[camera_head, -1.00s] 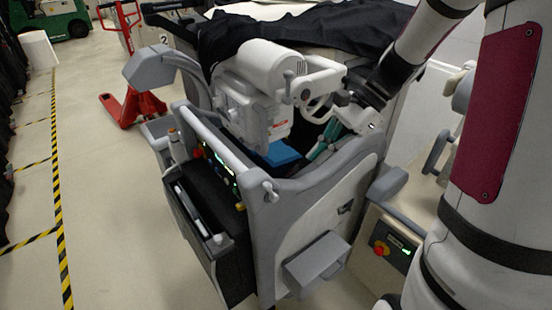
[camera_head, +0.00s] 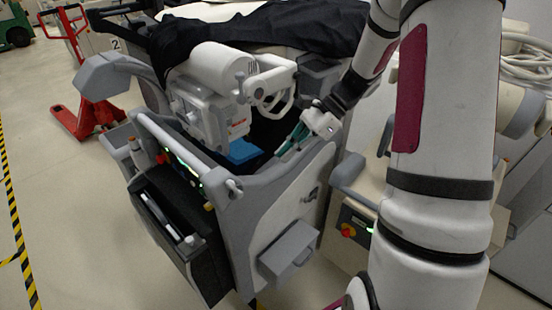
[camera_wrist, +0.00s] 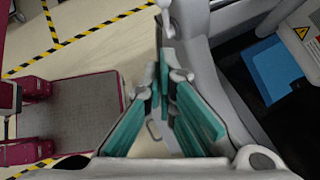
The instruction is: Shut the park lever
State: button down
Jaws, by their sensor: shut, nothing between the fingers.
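A covered grey and white cart (camera_head: 262,212) stands in front of me. A small grey lever with a rounded knob (camera_head: 234,187), which looks like the park lever, sits at its near top corner. I cannot tell whether it is open or shut. My gripper (camera_head: 291,143), with teal finger pads, is over the cart's right side edge, right of and above that lever, apart from it. In the wrist view my gripper (camera_wrist: 170,68) is shut and empty. A pale lever-like part (camera_wrist: 167,22) shows just beyond the fingertips there; whether they touch is unclear.
A white cylinder unit (camera_head: 207,68) and a blue box (camera_head: 243,151) lie in the cart's top. Black cloth (camera_head: 290,32) covers the back. A beige unit with a red knob (camera_head: 348,230) stands at right. A red pallet jack (camera_head: 88,115) stands behind; floor (camera_head: 85,225) at left is clear.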

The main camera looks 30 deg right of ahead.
aim_at(235, 190)
jog(key=w+a+f+p, duration=0.1)
jog(key=a+f, duration=0.4)
jog(key=a, duration=0.5)
jog(key=shift+w+f+p, duration=0.3)
jog(key=shift+f+p, duration=0.1)
jog(key=shift+p, duration=0.15)
jog(key=shift+a, duration=0.1)
jog(key=shift+h, duration=0.4)
